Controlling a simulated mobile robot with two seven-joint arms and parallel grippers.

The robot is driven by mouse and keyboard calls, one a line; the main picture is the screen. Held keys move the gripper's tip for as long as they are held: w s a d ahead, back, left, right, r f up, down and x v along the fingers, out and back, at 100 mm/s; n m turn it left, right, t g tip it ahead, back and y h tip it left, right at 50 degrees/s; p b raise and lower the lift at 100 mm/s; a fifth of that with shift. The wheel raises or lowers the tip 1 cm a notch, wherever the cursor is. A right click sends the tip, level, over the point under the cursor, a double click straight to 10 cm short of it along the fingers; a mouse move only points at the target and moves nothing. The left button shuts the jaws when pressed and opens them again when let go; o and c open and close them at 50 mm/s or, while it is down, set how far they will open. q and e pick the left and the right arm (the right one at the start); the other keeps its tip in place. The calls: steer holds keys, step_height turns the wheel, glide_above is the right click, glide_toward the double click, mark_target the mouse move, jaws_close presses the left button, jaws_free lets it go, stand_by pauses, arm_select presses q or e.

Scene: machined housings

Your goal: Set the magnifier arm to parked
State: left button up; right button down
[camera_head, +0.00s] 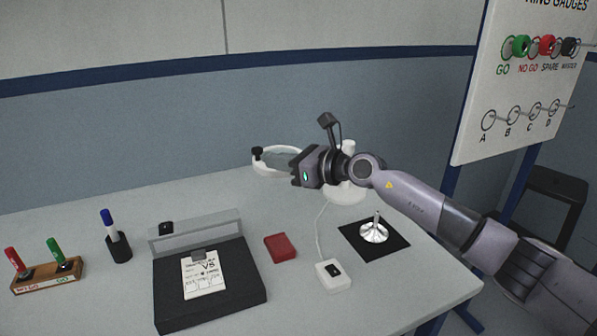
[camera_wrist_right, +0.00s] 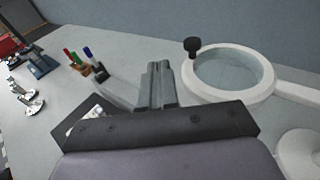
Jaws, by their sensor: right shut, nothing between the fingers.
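The magnifier has a white ring (camera_head: 270,171) with a black knob (camera_head: 257,153) on its rim, at the back of the table in the head view. My right gripper (camera_head: 295,170) is in front of its right part and hides where the ring meets its arm. The white base (camera_head: 345,194) stands behind my right wrist. In the right wrist view the ring (camera_wrist_right: 268,88), the knob (camera_wrist_right: 193,46) and the white magnifier arm (camera_wrist_right: 302,95) lie to the right of my fingers (camera_wrist_right: 160,68). The fingers are shut and empty, with no clear contact with the ring. My left gripper is not in view.
A black stand with a paper tag (camera_head: 203,276), a red block (camera_head: 280,247), a white switch box (camera_head: 333,275) and a black mat (camera_head: 350,230) with a metal part (camera_head: 374,233) occupy the front. Pens stand left. A gauge board (camera_head: 530,85) rises at right.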

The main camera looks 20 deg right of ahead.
steer(key=s+d+r, duration=0.1)
steer(key=s, duration=0.6)
steer(key=shift+s+p, duration=0.15)
steer(key=shift+p, duration=0.25)
steer(key=shift+d, duration=0.1)
